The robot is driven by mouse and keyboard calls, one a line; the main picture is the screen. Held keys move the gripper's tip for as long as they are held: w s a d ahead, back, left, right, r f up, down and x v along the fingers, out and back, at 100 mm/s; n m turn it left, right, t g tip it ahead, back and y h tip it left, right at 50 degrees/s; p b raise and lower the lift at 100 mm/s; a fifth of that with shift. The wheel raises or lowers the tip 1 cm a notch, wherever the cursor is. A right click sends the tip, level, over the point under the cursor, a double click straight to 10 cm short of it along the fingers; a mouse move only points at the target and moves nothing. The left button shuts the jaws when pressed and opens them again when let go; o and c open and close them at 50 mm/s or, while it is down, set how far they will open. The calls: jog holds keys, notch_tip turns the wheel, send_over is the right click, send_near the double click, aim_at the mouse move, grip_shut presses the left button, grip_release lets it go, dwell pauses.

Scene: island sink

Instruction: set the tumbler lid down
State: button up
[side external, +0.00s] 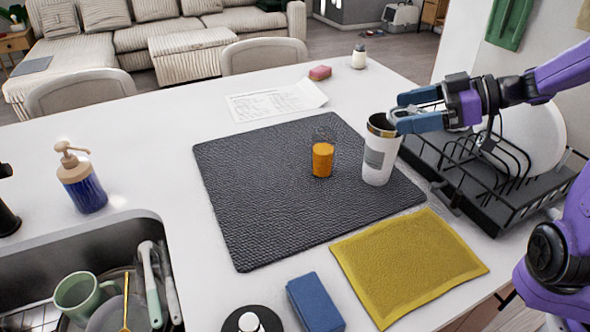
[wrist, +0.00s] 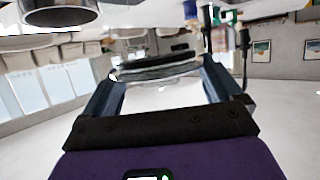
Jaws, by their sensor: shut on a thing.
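The tumbler lid (wrist: 157,71), a thin greyish disc seen nearly edge-on in the wrist view, is between the fingertips of my gripper (wrist: 160,76). My gripper (side external: 402,110) is shut on it; in the side view the blue fingers mostly hide the lid. The white tumbler (side external: 379,160) with a grey label stands upright and open on the dark mat, just left of and below the fingers. Its dark round mouth also shows at the top left of the wrist view, apart from the lid.
The dark textured mat (side external: 260,200) has free room on its left. An orange cylinder (side external: 322,160) stands left of the tumbler. The dish rack (side external: 470,185) with a white plate is close on the right. A yellow cloth (side external: 408,264) and blue sponge (side external: 315,302) lie in front.

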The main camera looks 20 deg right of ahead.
jog(key=s+a+n+g+y, duration=0.2)
jog(key=s+a+n+g, duration=0.1)
jog(key=s+a, duration=0.3)
notch_tip(320, 180, down, 7)
jog(key=s+d, duration=0.1)
jog(key=w+a+f, duration=0.2)
jog(key=w+f, duration=0.1)
jog(key=w, duration=0.1)
jog(key=w+a+f, duration=0.1)
jog(key=w+f, duration=0.2)
jog(key=w, duration=0.1)
jog(key=w+a+f, duration=0.2)
jog(key=w+f, duration=0.1)
jog(key=w, duration=0.1)
jog(key=shift+a+f, duration=0.2)
jog(key=shift+a, duration=0.1)
jog(key=shift+w+a+f+n+g, duration=0.1)
jog(key=shift+f+n+g, duration=0.1)
jog(key=shift+n+g, duration=0.15)
notch_tip(320, 180, down, 3)
jog(key=shift+w+r, duration=0.1)
jog(key=shift+f, duration=0.25)
jog(key=shift+f, duration=0.25)
